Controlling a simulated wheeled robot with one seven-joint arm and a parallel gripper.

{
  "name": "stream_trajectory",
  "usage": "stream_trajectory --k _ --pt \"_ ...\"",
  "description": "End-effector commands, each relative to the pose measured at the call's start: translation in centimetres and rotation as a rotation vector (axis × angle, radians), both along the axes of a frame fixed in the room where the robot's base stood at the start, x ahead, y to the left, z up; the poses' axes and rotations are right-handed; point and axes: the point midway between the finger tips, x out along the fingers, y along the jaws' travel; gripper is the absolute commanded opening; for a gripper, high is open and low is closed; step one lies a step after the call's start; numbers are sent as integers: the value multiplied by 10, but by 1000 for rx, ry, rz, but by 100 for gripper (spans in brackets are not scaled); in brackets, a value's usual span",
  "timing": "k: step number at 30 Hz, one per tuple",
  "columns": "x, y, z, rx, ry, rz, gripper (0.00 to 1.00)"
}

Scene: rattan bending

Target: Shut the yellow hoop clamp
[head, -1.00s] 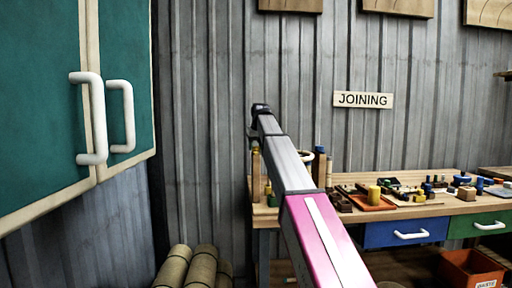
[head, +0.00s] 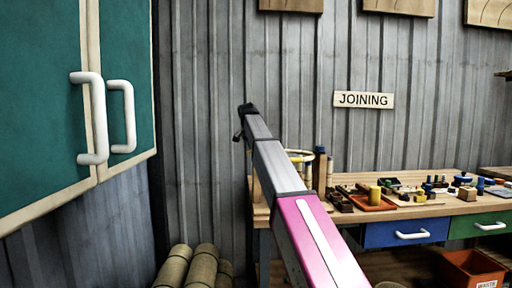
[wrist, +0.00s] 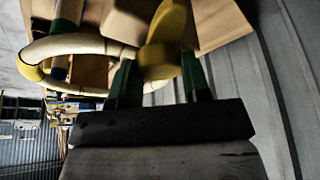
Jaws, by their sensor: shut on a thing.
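In the wrist view the yellow hoop clamp (wrist: 166,32) shows as a rounded yellow arm, its lower end between my gripper's two dark green fingers. My gripper (wrist: 160,66) is shut on it. The pale hoop (wrist: 82,45) runs from beside the clamp to the left, with another yellow piece (wrist: 30,70) on its far left. In the head view the hoop (head: 300,156) shows partly behind my arm, above the bench's left end. My gripper's fingers and the clamp's grip point are not clear there. I cannot tell how far the clamp is closed.
The wooden bench (head: 440,207) holds an orange tray (head: 372,203) and several small items. A dark post with a blue top (head: 320,165) stands beside the hoop. A green cabinet (head: 50,110) hangs at the left. Rolled mats (head: 203,265) stand below. A waste bin (head: 470,270) is at lower right.

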Motion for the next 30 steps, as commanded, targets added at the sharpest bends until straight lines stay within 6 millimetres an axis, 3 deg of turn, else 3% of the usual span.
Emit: stream_trajectory --k 15,30 --pt "3 2 1 0 0 -390 20" --pt "2 1 1 1 -1 -495 20"
